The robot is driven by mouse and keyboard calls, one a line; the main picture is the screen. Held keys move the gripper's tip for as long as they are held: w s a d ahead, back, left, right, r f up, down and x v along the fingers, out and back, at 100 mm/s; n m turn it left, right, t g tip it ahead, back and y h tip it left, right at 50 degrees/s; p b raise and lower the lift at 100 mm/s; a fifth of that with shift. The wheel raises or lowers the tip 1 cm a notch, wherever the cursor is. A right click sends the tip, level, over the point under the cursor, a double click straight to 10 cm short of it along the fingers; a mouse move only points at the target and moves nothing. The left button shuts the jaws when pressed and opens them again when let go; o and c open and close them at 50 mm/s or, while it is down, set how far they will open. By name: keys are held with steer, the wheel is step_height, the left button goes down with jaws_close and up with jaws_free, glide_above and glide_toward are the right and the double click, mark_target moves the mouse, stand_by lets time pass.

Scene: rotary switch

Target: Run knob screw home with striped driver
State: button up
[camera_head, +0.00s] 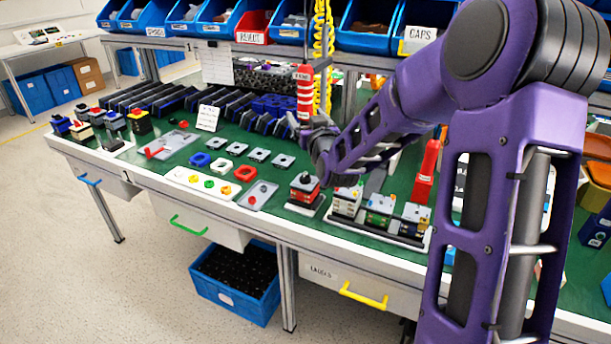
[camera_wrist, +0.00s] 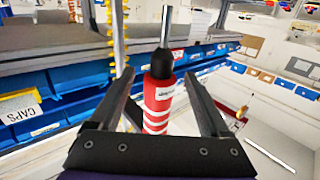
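The striped driver (camera_head: 305,96), red with white bands, hangs upright by a yellow coiled cord above the bench. In the wrist view the driver (camera_wrist: 160,98) shows its dark collar and metal shaft at the picture's top. My gripper (camera_wrist: 161,75) is open, one finger on each side of the driver with gaps visible; whether it touches is not clear. In the head view my gripper (camera_head: 308,128) is at the driver's lower end. A red and black switch with a dark knob (camera_head: 305,178) stands on a small base in front; its screw is too small to make out.
The green bench (camera_head: 270,215) holds loose plates, coloured rings and dark racks behind. Several finished-looking modules stand on a tray (camera_head: 385,235) right of the switch. A red upright tool (camera_head: 427,170) stands farther right. Blue bins (camera_head: 365,28) line the shelf above.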

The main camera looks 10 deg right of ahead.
steer(key=s+b, duration=0.1)
steer(key=s, duration=0.6)
steer(key=shift+d, duration=0.25)
stand_by(0.4)
